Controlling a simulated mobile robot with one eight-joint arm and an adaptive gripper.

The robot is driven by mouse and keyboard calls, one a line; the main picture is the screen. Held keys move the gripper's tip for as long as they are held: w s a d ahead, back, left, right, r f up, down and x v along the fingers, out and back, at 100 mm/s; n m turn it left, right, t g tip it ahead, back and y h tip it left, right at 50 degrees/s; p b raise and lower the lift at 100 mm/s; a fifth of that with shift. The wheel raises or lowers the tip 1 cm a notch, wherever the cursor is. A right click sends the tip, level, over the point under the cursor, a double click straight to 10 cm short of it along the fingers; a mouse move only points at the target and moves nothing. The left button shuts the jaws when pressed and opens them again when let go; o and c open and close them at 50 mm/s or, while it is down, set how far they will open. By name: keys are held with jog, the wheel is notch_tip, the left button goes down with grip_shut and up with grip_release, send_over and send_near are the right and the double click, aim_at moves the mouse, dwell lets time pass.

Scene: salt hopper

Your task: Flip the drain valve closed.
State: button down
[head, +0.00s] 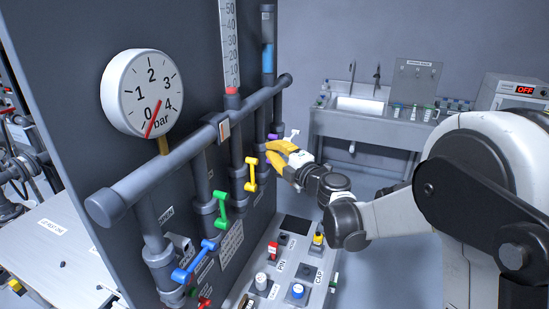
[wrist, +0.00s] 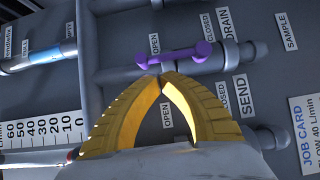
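The purple drain valve lever (wrist: 178,57) shows in the wrist view beside the DRAIN label (wrist: 229,22), lying roughly along its pipe. An OPEN label (wrist: 154,43) is near its left part and a CLOSED label (wrist: 208,24) near its right end. In the head view only a small purple piece (head: 273,136) shows behind my gripper (head: 270,158). My yellow gripper also shows in the wrist view (wrist: 161,77), its fingertips together just below the lever's left part. I cannot tell whether they touch it. Nothing shows between the fingers.
Yellow (head: 251,174), green (head: 222,208) and blue (head: 195,260) levers sit on neighbouring pipes. A pressure gauge (head: 143,93) is on the panel. A button console (head: 285,270) stands below. A sink bench (head: 365,115) is behind, with open floor before it.

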aim_at(277, 139)
jog(key=shift+w+d, duration=0.1)
jog(key=shift+w, duration=0.45)
jog(key=shift+w+d+r, duration=0.25)
jog(key=shift+w, duration=0.3)
dwell(0.3)
jog(key=shift+w+d+r+m+g+h+p, duration=0.15)
jog(key=shift+w+d+m+g+h+p, duration=0.1)
jog(key=shift+w+m+g, duration=0.25)
jog(key=shift+w+d+r+m+g+h+p, duration=0.1)
jog(key=shift+w+d+m+g+h, duration=0.15)
jog(key=shift+w+m, duration=0.4)
jog(key=w+d+f+m+g+p, duration=0.1)
jog(key=w+d+f+m+g, duration=0.1)
jog(key=w+f+m+g, duration=0.2)
jog(key=w+m+g, duration=0.1)
jog(key=m+g, duration=0.1)
jog(key=shift+w+f+m+g+p, duration=0.3)
jog(key=shift+f+m+g, duration=0.05)
jog(key=shift+f, duration=0.1)
